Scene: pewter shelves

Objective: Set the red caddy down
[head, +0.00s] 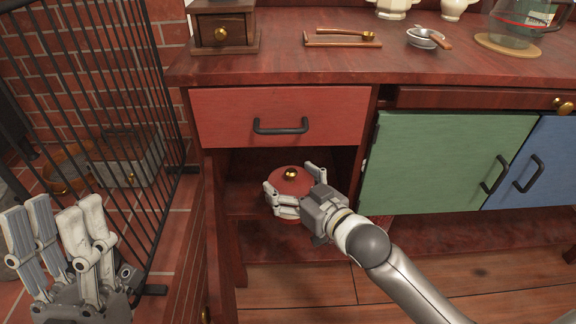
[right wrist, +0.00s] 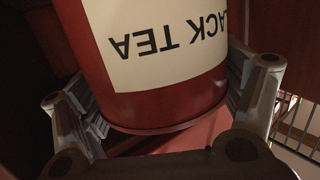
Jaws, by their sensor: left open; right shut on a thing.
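The red caddy (head: 289,181) is a round tin with a brass knob on its lid. It stands upright inside the open compartment below the red drawer. My right gripper (head: 290,191) is shut around its sides, reaching in from the front. In the right wrist view the caddy (right wrist: 190,98) shows a cream label reading "BLACK TEA" upside down between my fingers. I cannot tell whether its base touches the compartment floor (head: 262,235). My left gripper (head: 57,212) is open and empty at the lower left, away from the caddy.
The red drawer (head: 282,117) is right above the caddy. A green door (head: 440,160) and a blue door (head: 540,170) are shut on the right. A black metal grille (head: 100,90) stands at left. A grinder (head: 222,30) and a wooden scoop (head: 345,32) are on the countertop.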

